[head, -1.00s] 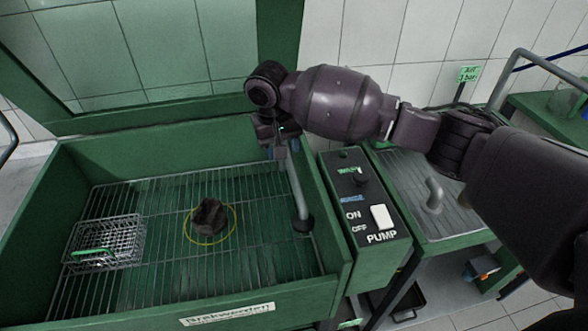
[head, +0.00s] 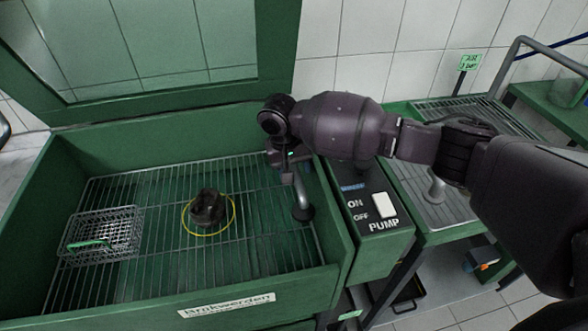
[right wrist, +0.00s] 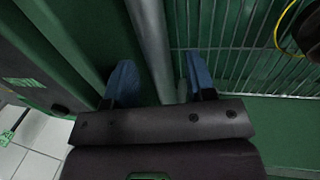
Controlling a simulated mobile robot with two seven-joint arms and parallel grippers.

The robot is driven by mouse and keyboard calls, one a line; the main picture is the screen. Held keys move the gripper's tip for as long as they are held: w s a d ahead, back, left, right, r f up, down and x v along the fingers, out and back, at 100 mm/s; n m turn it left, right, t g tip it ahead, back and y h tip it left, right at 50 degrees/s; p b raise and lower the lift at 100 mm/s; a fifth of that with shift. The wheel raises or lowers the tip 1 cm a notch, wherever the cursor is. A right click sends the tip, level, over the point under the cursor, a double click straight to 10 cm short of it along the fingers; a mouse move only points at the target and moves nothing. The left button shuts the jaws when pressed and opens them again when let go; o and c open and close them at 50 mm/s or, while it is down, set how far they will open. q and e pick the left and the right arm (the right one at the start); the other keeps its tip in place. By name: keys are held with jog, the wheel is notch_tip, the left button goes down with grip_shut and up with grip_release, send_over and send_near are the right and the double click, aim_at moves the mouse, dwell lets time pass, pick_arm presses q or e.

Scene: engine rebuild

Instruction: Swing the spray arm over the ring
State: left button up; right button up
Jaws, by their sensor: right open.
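The spray arm (head: 300,192) is a grey tube at the right side of the green wash basin, with a dark round end low down near the grate. My right gripper (head: 283,166) is at its upper visible part. In the right wrist view the open blue fingers (right wrist: 160,84) stand on either side of the grey tube (right wrist: 152,45), with a visible gap. The yellow ring (head: 183,221) lies on the grate left of the tube, around a dark part (head: 207,207). The ring's edge also shows in the right wrist view (right wrist: 283,20). My left gripper is out of view.
A wire basket (head: 103,234) with a green handle sits at the basin's left. The pump box (head: 375,225) stands just right of the basin wall, partly behind my right arm. The basin's raised lid (head: 140,45) is behind. The grate between ring and tube is clear.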

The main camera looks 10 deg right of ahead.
jog(key=shift+d+f, duration=0.1)
jog(key=shift+f, duration=0.2)
jog(key=c, duration=0.8)
grip_shut()
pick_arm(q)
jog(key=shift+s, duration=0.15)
